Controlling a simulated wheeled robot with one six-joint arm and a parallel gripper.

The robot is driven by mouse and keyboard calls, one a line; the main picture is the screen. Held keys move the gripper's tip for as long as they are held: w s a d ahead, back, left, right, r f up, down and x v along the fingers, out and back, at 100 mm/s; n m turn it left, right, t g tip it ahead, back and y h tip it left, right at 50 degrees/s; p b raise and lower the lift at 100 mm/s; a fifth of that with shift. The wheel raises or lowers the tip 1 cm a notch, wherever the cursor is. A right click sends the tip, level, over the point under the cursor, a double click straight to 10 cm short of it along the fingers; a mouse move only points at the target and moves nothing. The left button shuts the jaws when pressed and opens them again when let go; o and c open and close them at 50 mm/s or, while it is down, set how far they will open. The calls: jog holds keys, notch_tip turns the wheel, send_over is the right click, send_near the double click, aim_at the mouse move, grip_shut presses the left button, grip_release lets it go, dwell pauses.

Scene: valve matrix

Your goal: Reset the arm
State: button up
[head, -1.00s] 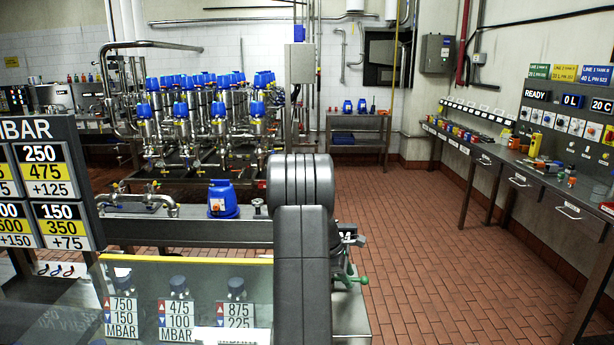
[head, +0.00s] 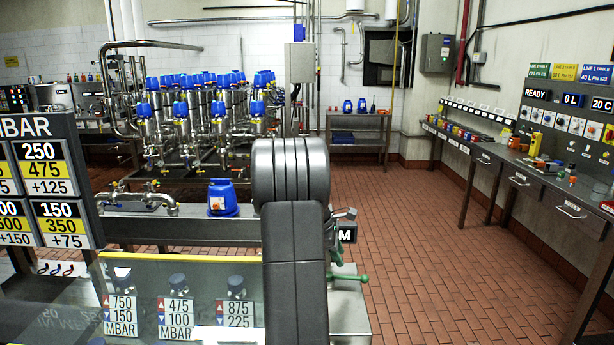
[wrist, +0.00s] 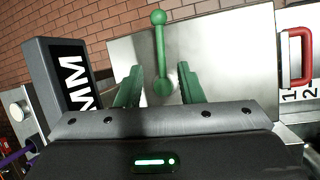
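My gripper (wrist: 160,90) shows in the wrist view with its two green fingers spread apart and nothing clearly held between them. In the head view a green handle (head: 350,279) shows just right of my dark grey arm. My arm hides most of the gripper there.
A dark display box with white letters (wrist: 72,78) is close left of the fingers. A red handle (wrist: 302,55) is at the right. Blue-capped valves (head: 200,110) stand at the back left. A control bench (head: 530,165) lines the right wall. Open tiled floor lies between.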

send_near(350, 277)
jog(key=p+x, duration=0.1)
jog(key=x, duration=0.6)
jog(key=shift+d+f, duration=0.15)
jog(key=shift+f, duration=0.25)
jog(key=shift+s+m+g, duration=0.3)
jog(key=shift+m+g, duration=0.2)
jog(key=shift+m, duration=0.4)
jog(key=shift+r, duration=0.1)
